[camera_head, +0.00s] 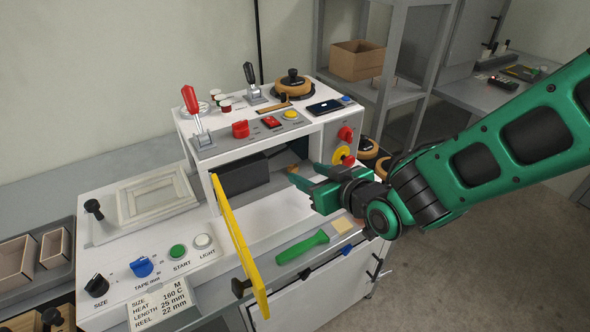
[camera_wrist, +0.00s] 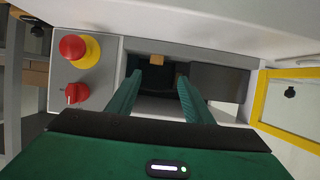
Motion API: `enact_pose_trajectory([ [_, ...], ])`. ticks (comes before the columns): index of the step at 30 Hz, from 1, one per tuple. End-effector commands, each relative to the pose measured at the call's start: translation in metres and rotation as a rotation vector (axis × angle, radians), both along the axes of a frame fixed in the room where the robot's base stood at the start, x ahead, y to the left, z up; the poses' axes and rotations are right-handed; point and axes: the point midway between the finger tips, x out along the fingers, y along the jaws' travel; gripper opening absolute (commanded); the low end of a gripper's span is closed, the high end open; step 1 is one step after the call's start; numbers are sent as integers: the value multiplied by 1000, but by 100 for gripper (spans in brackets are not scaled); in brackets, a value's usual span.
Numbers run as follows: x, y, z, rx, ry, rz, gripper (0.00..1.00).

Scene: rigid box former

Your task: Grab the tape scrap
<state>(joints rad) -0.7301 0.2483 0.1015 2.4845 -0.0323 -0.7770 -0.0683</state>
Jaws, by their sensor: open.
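A small tan-brown piece (camera_head: 293,169), which looks like the tape scrap, is inside the machine's open chamber. In the wrist view the tan piece (camera_wrist: 156,59) shows at the back of the opening, beyond and roughly between my fingertips. My gripper (camera_head: 304,175) is at the chamber mouth, pointing inward from the right. Its green fingers (camera_wrist: 159,80) are spread and hold nothing. The piece appears apart from both fingers. My gripper partly hides the chamber in the head view.
A dark block (camera_head: 244,175) fills the chamber's left side. A yellow-edged guard door (camera_head: 240,247) stands open at the front. A green-handled tool (camera_head: 302,247) and a pale tan pad (camera_head: 342,226) lie on the front ledge. A red-and-yellow stop button (camera_wrist: 76,49) sits beside the opening.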

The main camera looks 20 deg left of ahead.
Motion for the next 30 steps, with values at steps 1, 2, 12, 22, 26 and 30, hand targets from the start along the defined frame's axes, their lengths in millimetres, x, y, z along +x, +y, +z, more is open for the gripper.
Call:
enact_pose_trajectory([
  [1, 4, 6, -4, -1, 2, 1, 47],
  [2, 7, 8, -5, -1, 1, 1, 47],
  [12, 23, 22, -15, -2, 1, -2, 47],
  [22, 50, 46, -34, -1, 0, -1, 47],
  [26, 53, 49, -36, -2, 1, -1, 47],
  [30, 53, 49, -36, -1, 0, -2, 47],
])
